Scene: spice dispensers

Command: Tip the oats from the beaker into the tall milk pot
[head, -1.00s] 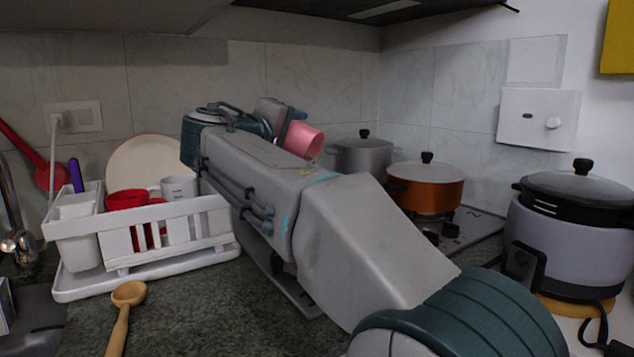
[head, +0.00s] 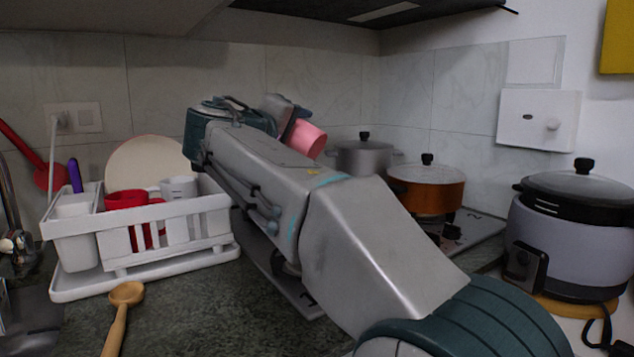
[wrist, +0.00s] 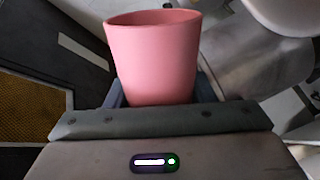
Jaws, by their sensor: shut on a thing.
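The pink beaker (head: 308,139) is held beyond my forearm in the head view, tilted with its mouth toward the right. In the wrist view the beaker (wrist: 153,60) stands between the fingers of my gripper (wrist: 158,97), which is shut on it. My gripper (head: 287,125) is partly hidden by my arm in the head view. The oats cannot be seen in either view. I cannot make out the tall milk pot; my arm covers the part of the counter and stove below the beaker.
A lidded grey pot (head: 362,158) and a lidded orange pot (head: 426,188) stand right of the beaker. A white dish rack (head: 165,240) with cups and a plate stands left. A wooden spoon (head: 121,312) lies in front. A large cooker (head: 570,240) stands at the right.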

